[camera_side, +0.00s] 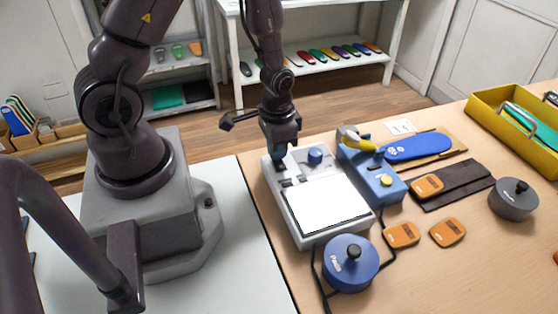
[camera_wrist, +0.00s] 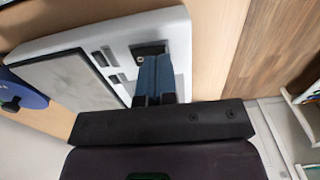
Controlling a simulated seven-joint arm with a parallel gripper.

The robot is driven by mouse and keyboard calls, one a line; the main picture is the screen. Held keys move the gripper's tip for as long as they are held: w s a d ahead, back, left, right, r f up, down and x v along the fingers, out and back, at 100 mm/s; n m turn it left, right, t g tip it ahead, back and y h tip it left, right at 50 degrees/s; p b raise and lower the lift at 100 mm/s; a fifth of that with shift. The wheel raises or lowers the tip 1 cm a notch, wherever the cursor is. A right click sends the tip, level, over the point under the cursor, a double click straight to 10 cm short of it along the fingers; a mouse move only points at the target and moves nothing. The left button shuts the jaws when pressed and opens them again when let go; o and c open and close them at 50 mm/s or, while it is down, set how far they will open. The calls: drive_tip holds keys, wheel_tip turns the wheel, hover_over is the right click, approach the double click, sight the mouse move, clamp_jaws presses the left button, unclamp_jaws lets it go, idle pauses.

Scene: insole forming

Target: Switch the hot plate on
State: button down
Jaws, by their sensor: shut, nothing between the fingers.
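The hot plate (camera_side: 296,226) is a pale box with a bright white top, on the wooden table in the side view. A blue knob (camera_side: 315,156) and dark switches sit on its back strip. My gripper (camera_side: 279,158) points down over the back left corner of the hot plate. Its blue fingers (camera_wrist: 153,75) are shut and empty, with their tips at or just over the black switch. I cannot tell whether they touch it.
A blue device (camera_side: 372,180) with a yellow part stands right of the hot plate. A blue round weight (camera_side: 350,263) and cables lie in front. A blue insole (camera_side: 418,146), orange meters (camera_side: 402,235), a grey weight (camera_side: 513,199) and a yellow tray (camera_side: 490,109) are farther right.

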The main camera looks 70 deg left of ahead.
drive_tip(key=shift+f, duration=0.45)
drive_tip(key=shift+r, duration=3.55)
drive_tip(key=shift+s, duration=0.2)
drive_tip(key=s+d+r+t, duration=0.2)
drive_tip(key=r, duration=0.5)
drive_tip(key=s+d+r+t, duration=0.1)
drive_tip(key=s+d+r, duration=0.1)
drive_tip(key=r, duration=0.6)
drive_tip(key=s+d+r+t, duration=0.2)
drive_tip(key=r, duration=0.5)
drive_tip(key=shift+s+r+t, duration=0.25)
drive_tip(key=shift+r+t, duration=0.05)
drive_tip(key=shift+r, duration=0.05)
